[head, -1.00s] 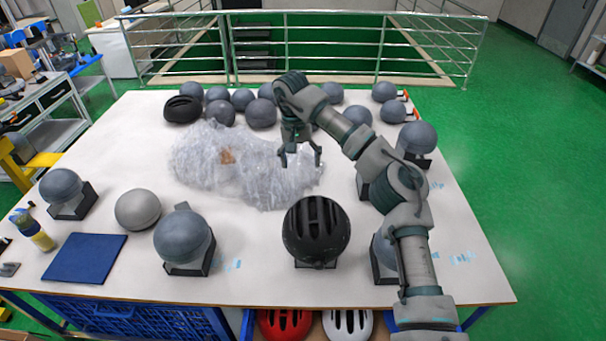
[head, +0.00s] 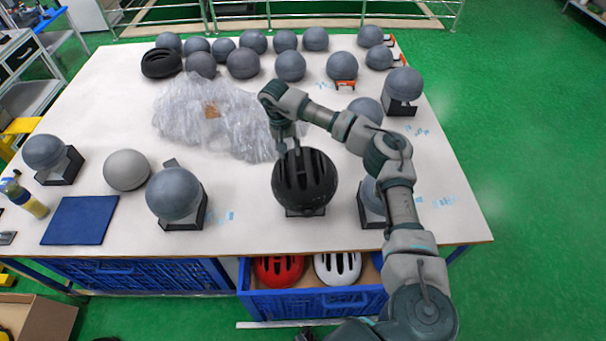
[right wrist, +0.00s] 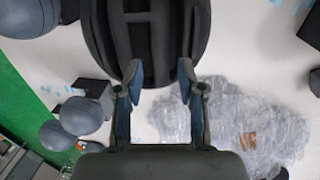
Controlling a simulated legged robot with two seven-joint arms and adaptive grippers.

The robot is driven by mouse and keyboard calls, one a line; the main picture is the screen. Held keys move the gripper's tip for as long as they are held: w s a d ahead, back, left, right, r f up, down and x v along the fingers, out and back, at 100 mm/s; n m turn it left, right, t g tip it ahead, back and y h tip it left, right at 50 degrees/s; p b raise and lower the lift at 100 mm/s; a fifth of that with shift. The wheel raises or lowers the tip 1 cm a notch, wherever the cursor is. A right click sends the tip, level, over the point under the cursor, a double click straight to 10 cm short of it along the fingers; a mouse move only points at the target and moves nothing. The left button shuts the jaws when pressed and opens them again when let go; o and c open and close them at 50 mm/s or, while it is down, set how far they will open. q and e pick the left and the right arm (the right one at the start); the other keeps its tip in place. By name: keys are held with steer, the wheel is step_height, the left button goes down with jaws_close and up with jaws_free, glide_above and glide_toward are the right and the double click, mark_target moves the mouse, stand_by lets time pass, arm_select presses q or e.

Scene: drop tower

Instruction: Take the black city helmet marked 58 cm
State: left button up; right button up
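A black vented helmet (head: 305,185) sits on a dark stand at the front middle of the table. No 58 cm mark can be read on it. My right gripper (head: 290,148) is just behind the helmet in the head view, its fingers partly hidden by it. In the right wrist view the gripper (right wrist: 160,78) is open, and its two fingertips overlap the edge of the helmet (right wrist: 145,35). Whether they touch it I cannot tell. Another black helmet (head: 161,63) lies at the back left of the table. My left gripper is not in view.
Grey headforms stand around, including one left of the helmet (head: 173,193) and one at its right (head: 373,198). Crumpled clear plastic (head: 215,118) lies behind. A blue mat (head: 80,220) is front left. A blue crate (head: 315,304) below holds a red and a white helmet.

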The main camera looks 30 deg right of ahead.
mark_target(293, 163)
steer(key=shift+s+d+f+p, duration=0.15)
steer(key=shift+f+p, duration=0.1)
steer(key=shift+f, duration=1.1)
steer(key=shift+s+d+f+p, duration=0.15)
steer(key=shift+f+p, duration=0.1)
steer(key=shift+f, duration=1.1)
jaws_close()
